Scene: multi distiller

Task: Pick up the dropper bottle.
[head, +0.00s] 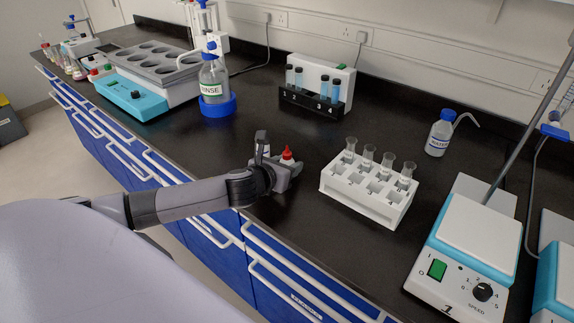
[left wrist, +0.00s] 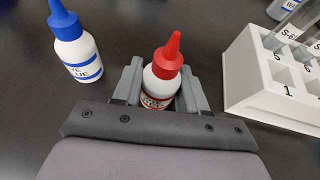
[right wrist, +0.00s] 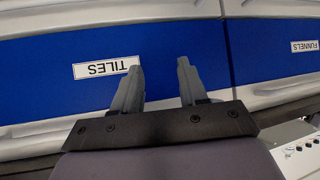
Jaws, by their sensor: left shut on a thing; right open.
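A small white dropper bottle with a red cone cap (left wrist: 165,72) stands upright between the fingers of my left gripper (left wrist: 160,88). The fingers are shut on its body, and its label is partly hidden. The red cap also shows in the head view (head: 287,154), near the front of the bench. I cannot tell whether its base touches the bench. A second dropper bottle, white with a blue cap and a blue-banded label (left wrist: 77,48), stands left of the gripper in the left wrist view. My right gripper (right wrist: 159,78) is open and empty before blue drawer fronts.
A white rack with glass tubes (head: 366,197) stands close to the right of the left gripper. Drawer handles (head: 310,283) jut out below the bench edge.

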